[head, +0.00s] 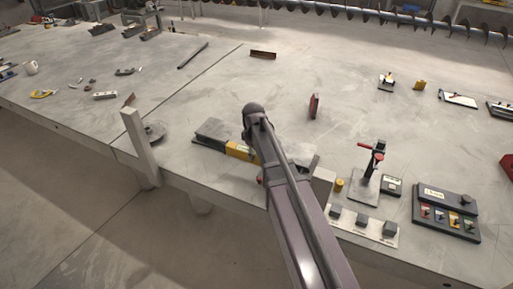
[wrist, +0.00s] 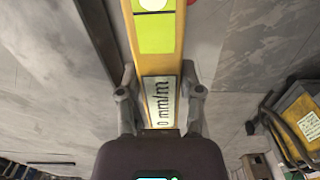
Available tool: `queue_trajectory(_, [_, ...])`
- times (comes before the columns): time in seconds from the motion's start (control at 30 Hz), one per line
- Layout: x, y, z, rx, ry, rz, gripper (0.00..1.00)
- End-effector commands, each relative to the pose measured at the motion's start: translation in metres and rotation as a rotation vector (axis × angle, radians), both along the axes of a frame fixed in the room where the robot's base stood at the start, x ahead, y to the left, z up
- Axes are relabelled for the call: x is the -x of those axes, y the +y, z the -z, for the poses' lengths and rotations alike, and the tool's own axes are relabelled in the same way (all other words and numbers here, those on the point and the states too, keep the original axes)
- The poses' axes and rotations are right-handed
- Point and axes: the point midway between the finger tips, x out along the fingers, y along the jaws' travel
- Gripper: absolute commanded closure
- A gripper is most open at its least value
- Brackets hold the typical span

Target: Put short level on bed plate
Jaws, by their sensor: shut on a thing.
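The short level (wrist: 157,60) is a yellow bar with a green vial window and a label reading "0 mm/m". My gripper (wrist: 160,85) is shut on it in the wrist view, with one finger on each side; the level runs up out of the picture. In the head view a yellow piece (head: 240,151), probably the level, shows just left of my arm, which hides my fingertips. A wide grey slab (head: 220,85), perhaps the bed plate, spreads below. I cannot tell whether the level touches it.
A dark block (head: 212,131) lies left of the yellow piece. An upright grey post (head: 140,147) stands at the slab's front edge. A red-handled stand (head: 368,178) and a control box (head: 446,212) are to the right. The slab's middle is largely clear.

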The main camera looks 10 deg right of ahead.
Motion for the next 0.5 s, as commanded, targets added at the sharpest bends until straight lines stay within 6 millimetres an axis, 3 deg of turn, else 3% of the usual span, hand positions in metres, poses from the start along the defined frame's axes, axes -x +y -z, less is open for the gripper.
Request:
queue_trajectory(0.03, [0.017, -0.009, -0.009, 0.000, 0.000, -0.002, 1.00])
queue_trajectory(0.2, [0.044, -0.030, -0.018, 0.001, -0.002, -0.013, 1.00])
queue_trajectory(0.5, [0.051, -0.037, -0.019, 0.001, -0.002, -0.018, 1.00])
